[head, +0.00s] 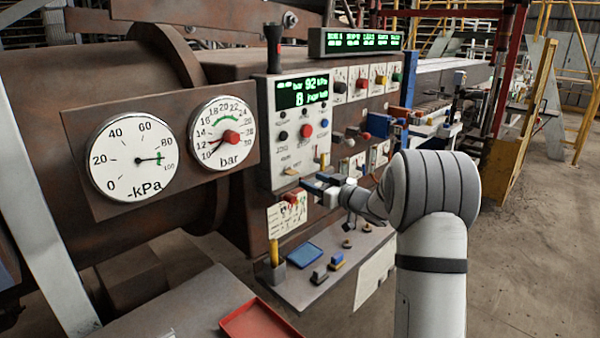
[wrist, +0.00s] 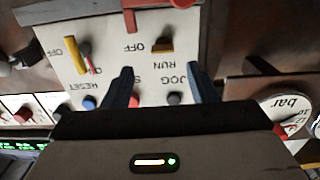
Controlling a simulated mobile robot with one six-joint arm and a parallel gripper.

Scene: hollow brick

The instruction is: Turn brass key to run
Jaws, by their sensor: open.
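The brass key (wrist: 163,45) sits in the lower part of the control panel (wrist: 110,72), between the words OFF and RUN, which appear upside down in the wrist view. Its grip seems to lie sideways, toward OFF; the exact angle is hard to tell. In the head view the key (head: 290,171) is a small brass spot near the panel's lower left. My gripper (wrist: 159,68) is open, its dark blue fingers apart, one on each side of the key's line and short of it. In the head view my gripper (head: 318,184) is just below and right of the key.
A yellow lever (wrist: 75,55) stands on the same panel beside the key. Blue and dark buttons lie near my fingers. A red knob (head: 290,197) sits just below the panel. A shelf (head: 320,285) with a blue tray (head: 304,256) is underneath. Two gauges (head: 133,158) hang left.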

